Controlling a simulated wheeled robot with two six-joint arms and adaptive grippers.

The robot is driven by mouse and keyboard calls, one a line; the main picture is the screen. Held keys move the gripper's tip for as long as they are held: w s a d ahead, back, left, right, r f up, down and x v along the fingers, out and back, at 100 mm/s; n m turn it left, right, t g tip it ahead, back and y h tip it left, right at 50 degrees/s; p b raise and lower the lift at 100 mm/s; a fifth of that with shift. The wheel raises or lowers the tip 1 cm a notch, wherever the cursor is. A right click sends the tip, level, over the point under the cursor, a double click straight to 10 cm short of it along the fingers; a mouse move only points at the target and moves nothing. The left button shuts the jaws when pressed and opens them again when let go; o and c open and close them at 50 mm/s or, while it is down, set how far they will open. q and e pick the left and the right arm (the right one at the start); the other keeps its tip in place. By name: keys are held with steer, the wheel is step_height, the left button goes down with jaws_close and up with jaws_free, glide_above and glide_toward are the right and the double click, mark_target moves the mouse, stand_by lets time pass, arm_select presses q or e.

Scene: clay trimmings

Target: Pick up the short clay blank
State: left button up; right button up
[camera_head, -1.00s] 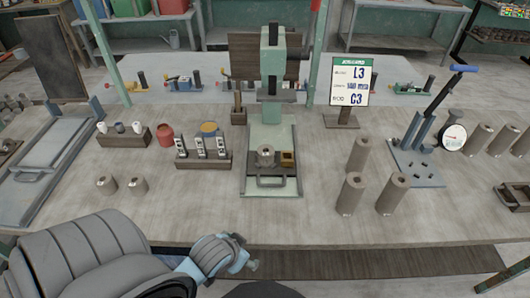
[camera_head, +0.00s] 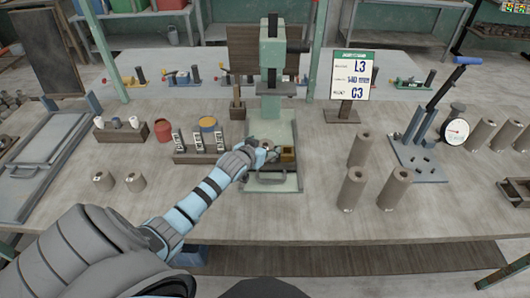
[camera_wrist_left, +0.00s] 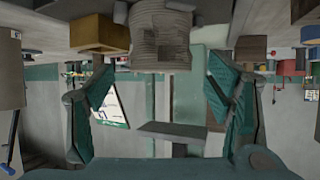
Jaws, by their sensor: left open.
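My left gripper (camera_head: 264,153) is at the green press's base plate in the head view, with its arm reaching in from the lower left. In the left wrist view the gripper (camera_wrist_left: 163,92) is open, its two fingers apart with nothing between them. A short, ribbed grey cylinder (camera_wrist_left: 160,38), which looks like a short clay blank, stands just ahead of the fingers, not clasped. In the head view my gripper largely hides it. My right gripper is not in view.
The green press (camera_head: 272,60) rises behind the gripper. A brass block (camera_head: 287,154) sits close to the gripper's right. Several tall clay cylinders (camera_head: 352,188) stand at right. A rack (camera_head: 200,158) and a sign (camera_head: 352,75) stand nearby. The front table strip is mostly clear.

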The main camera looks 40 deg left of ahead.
arm_select(q)
steer(key=x, duration=0.2)
steer(key=shift+w+f+b, duration=0.15)
steer(key=shift+w+b, duration=0.05)
steer(key=shift+b, duration=0.1)
steer(key=c, duration=1.5)
